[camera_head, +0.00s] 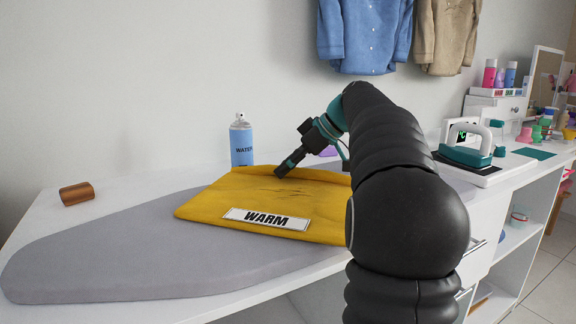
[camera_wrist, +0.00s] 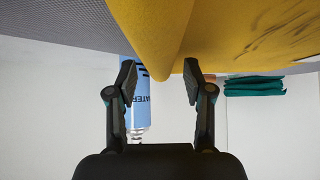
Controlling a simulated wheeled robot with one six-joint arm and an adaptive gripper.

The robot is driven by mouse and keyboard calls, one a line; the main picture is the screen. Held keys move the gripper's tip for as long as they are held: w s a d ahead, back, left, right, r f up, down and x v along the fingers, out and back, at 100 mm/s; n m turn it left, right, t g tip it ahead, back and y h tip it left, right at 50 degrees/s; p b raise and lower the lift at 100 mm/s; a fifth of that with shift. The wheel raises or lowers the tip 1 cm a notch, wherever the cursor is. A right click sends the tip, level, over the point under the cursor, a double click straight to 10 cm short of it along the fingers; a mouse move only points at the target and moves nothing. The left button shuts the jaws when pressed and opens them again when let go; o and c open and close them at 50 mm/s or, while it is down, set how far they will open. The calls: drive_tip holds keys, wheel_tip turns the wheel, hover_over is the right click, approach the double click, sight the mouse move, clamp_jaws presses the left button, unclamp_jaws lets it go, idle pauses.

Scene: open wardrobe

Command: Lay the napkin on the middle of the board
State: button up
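A yellow cloth, apparently the napkin (camera_head: 225,200), lies flat on the grey ironing board (camera_head: 100,255), with dark crease marks and a white "WARM" label on its near part. Its right side is hidden behind my arm. My gripper (camera_head: 281,171) points down at the cloth's far edge, near the blue water bottle. In the wrist view my gripper (camera_wrist: 159,72) has its fingers apart, and a pointed corner of the napkin (camera_wrist: 165,40) shows between and beyond the fingertips. I cannot tell whether they touch the cloth. The board (camera_wrist: 50,22) shows in the wrist view too.
The blue water bottle (camera_head: 241,142) stands behind the cloth. A wooden cylinder (camera_head: 77,193) lies at the left. An iron (camera_head: 467,152) stands on its base at the right. A teal folded item (camera_wrist: 255,86) shows in the wrist view. The board's left end is clear.

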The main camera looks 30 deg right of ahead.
drive_tip(key=shift+r, duration=0.15)
drive_tip(key=p+v, duration=0.1)
drive_tip(key=v, duration=1)
drive_tip(key=shift+d+r+p, duration=0.15)
drive_tip(key=shift+r+p, duration=0.05)
drive_tip(key=shift+p, duration=0.15)
drive_tip(key=shift+s+d+r, duration=0.15)
drive_tip(key=shift+s, duration=0.05)
